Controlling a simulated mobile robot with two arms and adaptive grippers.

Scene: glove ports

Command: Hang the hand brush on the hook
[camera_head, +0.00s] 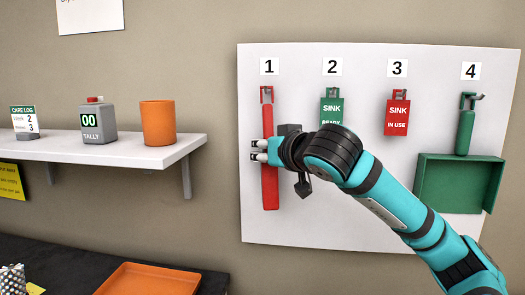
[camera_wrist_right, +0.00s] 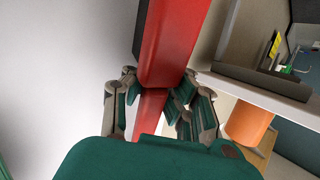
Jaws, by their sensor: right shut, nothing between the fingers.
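The long red hand brush (camera_head: 269,188) hangs upright against the white board below the number 1. Its top end is at the small hook (camera_head: 267,90); whether the hook passes through it is too small to tell. My right gripper (camera_head: 258,150) is at the middle of the brush, its fingertips showing at the brush's left edge. In the right wrist view the red brush (camera_wrist_right: 172,40) runs down past the fingers (camera_wrist_right: 158,95), which lie close on both sides. The gripper is shut and grips nothing. My left gripper is not in view.
A green sign (camera_head: 332,103), a red sign (camera_head: 397,117) and a green dustpan (camera_head: 458,183) hang further right on the board (camera_head: 350,225). A shelf (camera_head: 130,150) at left holds a tally counter (camera_head: 95,122) and an orange cup (camera_head: 158,123). An orange tray (camera_head: 150,280) lies below.

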